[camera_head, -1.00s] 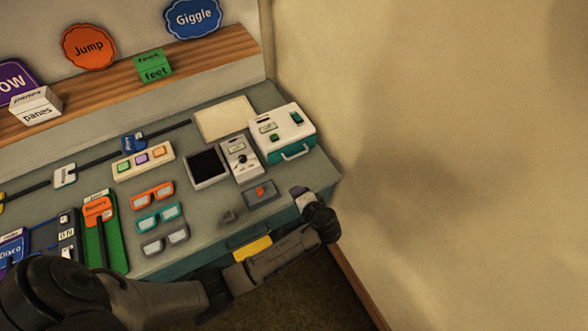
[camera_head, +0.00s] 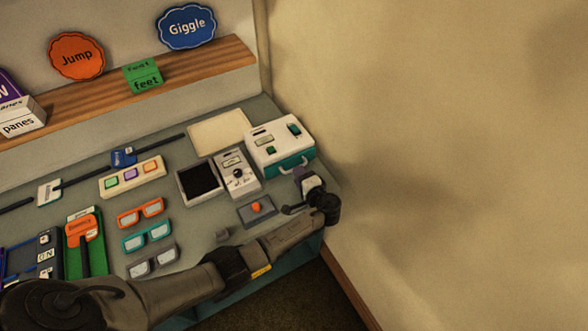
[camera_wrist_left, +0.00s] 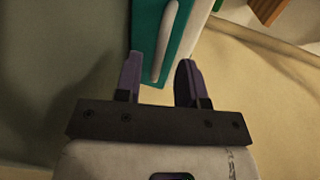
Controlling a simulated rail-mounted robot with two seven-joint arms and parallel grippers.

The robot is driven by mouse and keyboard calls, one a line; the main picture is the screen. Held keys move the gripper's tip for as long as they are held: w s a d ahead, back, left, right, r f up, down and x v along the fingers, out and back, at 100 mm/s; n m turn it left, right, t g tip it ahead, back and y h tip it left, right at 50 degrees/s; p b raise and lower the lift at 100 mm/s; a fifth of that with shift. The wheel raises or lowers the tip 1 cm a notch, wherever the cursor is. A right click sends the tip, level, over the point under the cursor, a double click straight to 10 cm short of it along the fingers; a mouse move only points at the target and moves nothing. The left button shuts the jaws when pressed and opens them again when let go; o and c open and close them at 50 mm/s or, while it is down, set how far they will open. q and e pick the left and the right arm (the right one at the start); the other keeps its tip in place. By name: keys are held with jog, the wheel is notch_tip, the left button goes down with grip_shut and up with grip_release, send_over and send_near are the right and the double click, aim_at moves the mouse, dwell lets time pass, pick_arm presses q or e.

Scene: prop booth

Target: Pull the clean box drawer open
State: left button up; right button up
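The clean box (camera_head: 280,142) is a white box with teal parts at the right end of the counter. Its teal drawer front (camera_head: 284,166), with a pale bar handle, faces the front edge and looks closed. In the left wrist view the teal drawer front (camera_wrist_left: 146,35) and its long handle (camera_wrist_left: 166,40) lie just ahead. My left gripper (camera_wrist_left: 159,62) is open, and its two purple-grey fingers stand on either side of the handle's near end. I cannot tell whether they touch it. In the head view the left gripper (camera_head: 301,179) is just in front of the drawer. My right gripper is out of view.
Left of the box are a grey dial device (camera_head: 238,174), a black-screened tray (camera_head: 200,182) and a small plate with an orange button (camera_head: 256,209). Glasses (camera_head: 146,236) lie further left. A bare wall (camera_head: 450,150) rises close on the right.

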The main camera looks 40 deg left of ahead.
pick_arm(q)
jog(key=shift+x, duration=2.1)
grip_shut()
